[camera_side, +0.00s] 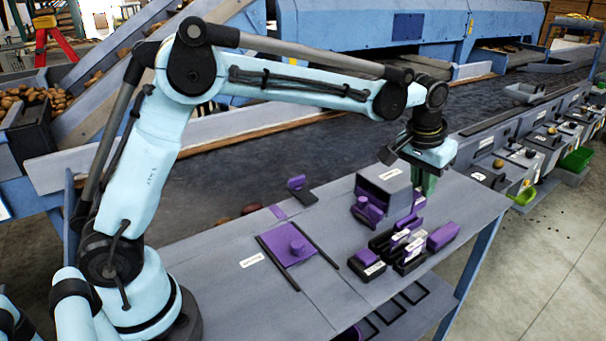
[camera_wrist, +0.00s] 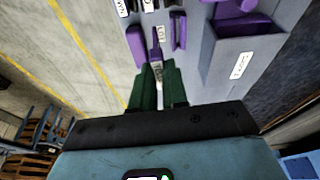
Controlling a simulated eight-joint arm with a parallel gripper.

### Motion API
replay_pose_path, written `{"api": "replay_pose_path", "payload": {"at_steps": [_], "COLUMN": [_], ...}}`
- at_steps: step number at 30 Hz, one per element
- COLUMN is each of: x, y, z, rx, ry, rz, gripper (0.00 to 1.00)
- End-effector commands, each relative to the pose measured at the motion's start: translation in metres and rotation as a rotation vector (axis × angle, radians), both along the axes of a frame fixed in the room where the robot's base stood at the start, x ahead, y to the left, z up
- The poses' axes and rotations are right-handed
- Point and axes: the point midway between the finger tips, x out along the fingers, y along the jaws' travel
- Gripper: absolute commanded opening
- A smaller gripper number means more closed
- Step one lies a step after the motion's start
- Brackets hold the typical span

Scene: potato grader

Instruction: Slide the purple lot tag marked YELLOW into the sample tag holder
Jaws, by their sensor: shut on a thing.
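My gripper (camera_side: 425,182) points down over the right part of the grey bench, its green fingers closed on a purple lot tag (camera_side: 418,199). In the wrist view, the gripper (camera_wrist: 158,85) has this tag (camera_wrist: 157,68) between the fingers, its white label partly covered; I cannot read the word YELLOW. A black slotted rack (camera_side: 408,268) with white-labelled purple tags stands just in front of the gripper. A smaller black holder (camera_side: 366,270) with a purple top and white label is at its left. I cannot tell which is the sample tag holder.
A grey box (camera_side: 383,182) with a white label stands left of the gripper, purple pieces beside it. A purple block (camera_side: 443,235) lies right of the rack. A purple plate with a knob (camera_side: 287,245) lies between black rails farther left.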

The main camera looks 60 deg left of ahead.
Motion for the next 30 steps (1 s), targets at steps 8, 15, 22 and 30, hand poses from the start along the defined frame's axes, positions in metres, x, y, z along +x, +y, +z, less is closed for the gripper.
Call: {"api": "replay_pose_path", "payload": {"at_steps": [8, 15, 22, 30], "x": [0.036, 0.039, 0.039, 0.038], "y": [0.035, 0.038, 0.038, 0.038], "z": [-0.013, -0.028, -0.05, -0.064], "rx": [0.001, 0.001, 0.001, 0.001], "ry": [-0.006, -0.008, -0.008, -0.008], "rz": [-0.047, -0.054, -0.053, -0.053], "gripper": [0.0, 0.0, 0.0, 0.0]}}
